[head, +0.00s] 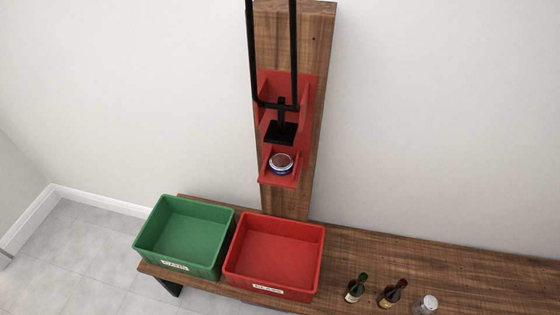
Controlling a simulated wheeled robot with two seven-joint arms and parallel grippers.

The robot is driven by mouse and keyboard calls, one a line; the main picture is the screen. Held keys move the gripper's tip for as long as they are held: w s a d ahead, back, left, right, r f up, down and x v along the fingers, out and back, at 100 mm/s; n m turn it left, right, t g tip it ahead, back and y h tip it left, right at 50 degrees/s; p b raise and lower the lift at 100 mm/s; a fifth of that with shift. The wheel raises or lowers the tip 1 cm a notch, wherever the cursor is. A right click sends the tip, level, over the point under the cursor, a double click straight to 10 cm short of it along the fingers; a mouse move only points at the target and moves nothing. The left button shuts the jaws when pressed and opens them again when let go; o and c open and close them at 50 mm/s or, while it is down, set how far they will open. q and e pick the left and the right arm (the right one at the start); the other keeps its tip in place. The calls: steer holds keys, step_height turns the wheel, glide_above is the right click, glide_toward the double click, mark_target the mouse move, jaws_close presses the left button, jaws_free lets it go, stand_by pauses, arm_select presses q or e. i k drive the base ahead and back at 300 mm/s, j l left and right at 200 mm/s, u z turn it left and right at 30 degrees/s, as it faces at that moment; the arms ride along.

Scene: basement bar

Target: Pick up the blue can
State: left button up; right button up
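The can (281,164) has a blue side and a reddish-grey round top. It stands upright on the small red lower shelf of the can crusher (307,95), below its black press plate (281,133). The crusher is mounted on an upright wooden board, with a black lever frame rising out of the top of the view. Neither of my grippers is in view, and nothing is touching the can except the crusher shelf.
A green bin (150,235) and a red bin (319,262), both empty and labelled, stand on the wooden bench (460,265) below the crusher. A green bottle (356,288), a brown bottle (392,293) and a clear jar (425,305) stand to the right.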

mark_target(281, 163)
steer(key=k+j+u, duration=0.2)
steer(key=k+j, duration=0.25)
steer(key=k, duration=0.25)
steer(key=k+j+u, duration=0.2)
steer(key=k+j, duration=0.35)
steer(key=k, duration=0.1)
